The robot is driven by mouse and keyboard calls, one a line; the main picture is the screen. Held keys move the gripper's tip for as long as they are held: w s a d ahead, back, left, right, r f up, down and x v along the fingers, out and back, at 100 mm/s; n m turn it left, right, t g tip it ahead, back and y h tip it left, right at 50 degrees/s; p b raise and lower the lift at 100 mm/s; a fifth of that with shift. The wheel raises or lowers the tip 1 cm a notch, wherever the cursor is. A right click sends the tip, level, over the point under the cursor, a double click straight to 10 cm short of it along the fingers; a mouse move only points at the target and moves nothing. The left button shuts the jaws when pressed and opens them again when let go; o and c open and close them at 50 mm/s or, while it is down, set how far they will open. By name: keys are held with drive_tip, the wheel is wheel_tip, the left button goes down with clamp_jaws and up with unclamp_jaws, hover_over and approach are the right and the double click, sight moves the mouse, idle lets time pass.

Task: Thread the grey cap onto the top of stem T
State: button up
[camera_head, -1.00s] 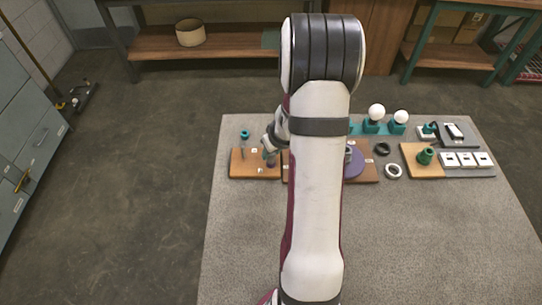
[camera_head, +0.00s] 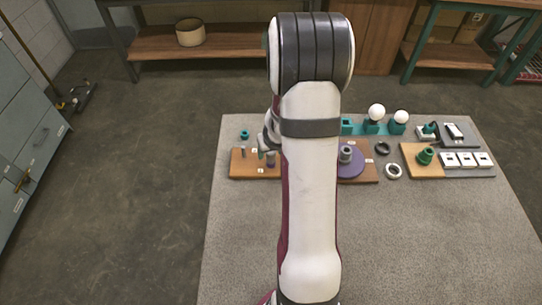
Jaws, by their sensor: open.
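My gripper (camera_head: 266,150) is small and partly hidden behind my arm, low over the right part of the left wooden board (camera_head: 257,172). It is open. On the wooden board right of my arm, a grey cylindrical piece (camera_head: 345,152) stands on a purple disc (camera_head: 352,166). I cannot tell which piece is the grey cap or which is stem T; the labels are too small to read. My arm hides the middle of the work area.
A teal piece (camera_head: 244,134) is at the left board's back edge. White bulbs (camera_head: 376,111) in teal holders stand behind. The front mat is clear.

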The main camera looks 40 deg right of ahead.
drive_tip(key=n+y, duration=0.1)
drive_tip(key=n, duration=0.1)
drive_tip(key=n+y, duration=0.1)
drive_tip(key=n, duration=0.2)
drive_tip(key=shift+d+t, duration=0.2)
drive_tip(key=shift+t, duration=0.1)
drive_tip(key=n+y, duration=0.1)
drive_tip(key=n, duration=0.3)
drive_tip(key=shift+y, duration=0.3)
drive_tip(key=n+g+y, duration=0.1)
drive_tip(key=n, duration=0.2)
drive_tip(key=n+y, duration=0.1)
drive_tip(key=n, duration=0.2)
drive_tip(key=shift+w+d+n+g, duration=0.1)
drive_tip(key=shift+d+n+g, duration=0.05)
drive_tip(key=shift+n+g, duration=0.2)
drive_tip(key=n, duration=0.2)
drive_tip(key=n+g+y, duration=0.1)
drive_tip(key=n, duration=0.1)
drive_tip(key=shift+n+g, duration=0.25)
drive_tip(key=shift+n, duration=0.1)
clamp_jaws()
